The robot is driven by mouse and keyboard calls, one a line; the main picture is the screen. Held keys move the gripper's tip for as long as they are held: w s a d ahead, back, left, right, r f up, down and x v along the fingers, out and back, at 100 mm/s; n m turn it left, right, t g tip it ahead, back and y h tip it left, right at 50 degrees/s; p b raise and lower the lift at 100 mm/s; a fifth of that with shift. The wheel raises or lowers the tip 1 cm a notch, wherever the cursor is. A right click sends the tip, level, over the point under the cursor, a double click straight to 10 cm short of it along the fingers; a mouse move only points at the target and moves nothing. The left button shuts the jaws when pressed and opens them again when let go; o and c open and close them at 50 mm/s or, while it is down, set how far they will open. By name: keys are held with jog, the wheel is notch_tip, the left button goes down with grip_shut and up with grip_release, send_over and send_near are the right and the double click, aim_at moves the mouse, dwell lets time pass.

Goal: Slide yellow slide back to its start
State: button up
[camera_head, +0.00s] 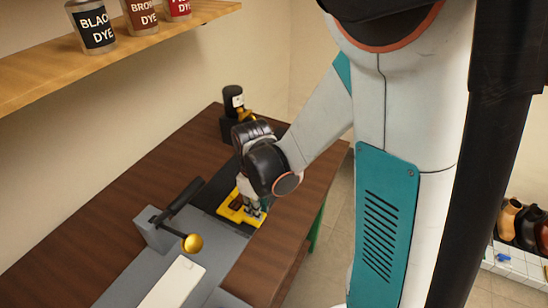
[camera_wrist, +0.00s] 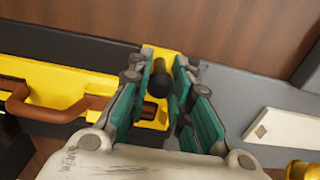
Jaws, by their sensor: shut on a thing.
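The yellow slide (camera_head: 229,211) sits on the dark track of the grey fixture on the bench. In the wrist view the yellow slide (camera_wrist: 62,80) runs from the left edge to my fingers, with a brown looped piece (camera_wrist: 35,112) lying on it. A black upright knob (camera_wrist: 160,78) stands at its right end. My gripper (camera_wrist: 162,72) has its teal-padded fingers on both sides of this knob and is shut on it. In the head view my gripper (camera_head: 256,206) reaches down onto the slide and hides part of it.
A black lever with a gold ball (camera_head: 192,243) stands on the grey fixture (camera_head: 128,274) near the slide. A white block (camera_head: 172,284) lies closer. A dark bottle (camera_head: 233,102) stands at the bench's far end. Dye tins stand on the shelf (camera_head: 120,54) above. The brown bench top (camera_head: 78,240) is clear at left.

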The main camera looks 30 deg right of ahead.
jog(key=shift+s+a, duration=0.4)
jog(key=shift+a, duration=0.25)
jog(key=shift+s+a, duration=0.4)
jog(key=shift+a, duration=0.25)
jog(key=shift+o, duration=0.4)
jog(key=shift+s, duration=0.1)
jog(key=shift+o, duration=0.6)
jog(key=shift+a, duration=0.1)
jog(key=o, duration=0.6)
jog(key=shift+s+a, duration=0.1)
jog(key=shift+a, duration=0.05)
notch_tip(320, 180, up, 6)
jog(key=p, duration=0.4)
